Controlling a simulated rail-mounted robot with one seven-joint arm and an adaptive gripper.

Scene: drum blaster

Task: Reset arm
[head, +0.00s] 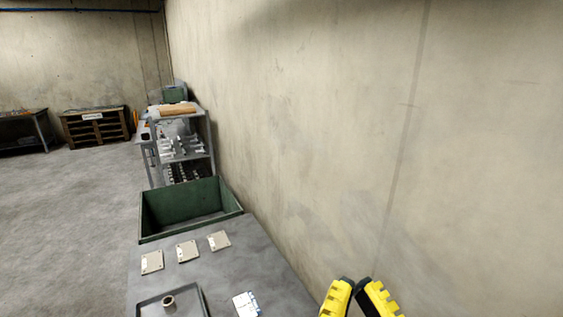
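Part of my gripper (357,286) shows at the bottom edge, right of the middle, as two yellow pieces with black ends. The black ends come close together at the top, and the rest is cut off by the frame. I cannot tell whether the fingers are open or shut. Nothing is visible held at the part in view. It appears in front of the concrete wall, to the right of the grey table (235,263).
On the table are a green open bin (190,231), three small plates (187,250), a grey tray (145,306) with a small ring (168,301), and a white-blue item (246,304). The wall (330,130) runs along the right. A shelf rack (186,157) stands beyond. Floor at left is clear.

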